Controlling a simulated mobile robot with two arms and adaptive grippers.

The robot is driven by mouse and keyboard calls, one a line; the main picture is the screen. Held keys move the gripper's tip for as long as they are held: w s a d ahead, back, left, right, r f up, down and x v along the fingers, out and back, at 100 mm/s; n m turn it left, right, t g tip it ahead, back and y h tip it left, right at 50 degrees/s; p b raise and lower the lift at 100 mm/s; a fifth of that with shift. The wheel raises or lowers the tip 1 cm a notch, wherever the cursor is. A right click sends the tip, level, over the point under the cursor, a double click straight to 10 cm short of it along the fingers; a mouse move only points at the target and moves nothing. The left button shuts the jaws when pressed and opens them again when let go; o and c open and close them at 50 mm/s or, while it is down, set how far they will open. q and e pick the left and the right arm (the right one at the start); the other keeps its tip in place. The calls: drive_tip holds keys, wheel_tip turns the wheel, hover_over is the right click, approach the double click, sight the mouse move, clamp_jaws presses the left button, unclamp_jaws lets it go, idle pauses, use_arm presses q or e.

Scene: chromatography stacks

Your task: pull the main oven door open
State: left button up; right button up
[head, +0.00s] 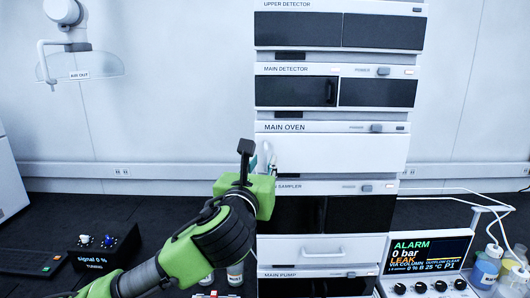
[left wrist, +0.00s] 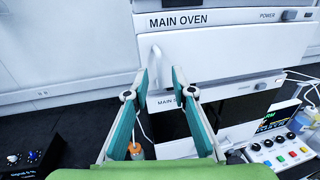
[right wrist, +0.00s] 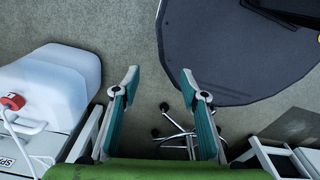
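The main oven door (head: 345,154) is a plain white panel below the MAIN OVEN label in the middle of the stack; it looks closed. It also shows in the left wrist view (left wrist: 225,55). A white upright handle (left wrist: 154,62) is at the door's left side. My left gripper (head: 264,160) is at the door's left edge in the head view, hiding part of the handle. In the left wrist view its fingers (left wrist: 159,79) are open, with the handle between and beyond the tips; contact cannot be told. My right gripper (right wrist: 160,79) is open and empty above the floor.
A sampler unit (head: 298,212) with dark doors is below the oven, a detector (head: 378,93) above. A control panel with an alarm screen (head: 428,253) and bottles (head: 486,268) stand right. A small signal box (head: 104,247) is left. A round dark surface (right wrist: 240,50) is near my right gripper.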

sight(265, 157)
use_arm(q)
drive_tip(key=shift+w+d+r, duration=0.15)
drive_tip(key=shift+w, duration=0.85)
drive_tip(key=shift+w+p, duration=0.25)
drive_tip(key=shift+p, duration=0.1)
drive_tip(key=shift+w, duration=0.15)
drive_tip(key=shift+w+d, duration=0.1)
clamp_jaws()
use_arm(e)
drive_tip(key=shift+w+a+r, duration=0.1)
drive_tip(key=shift+w+r, duration=0.3)
drive_tip(key=shift+r, duration=0.25)
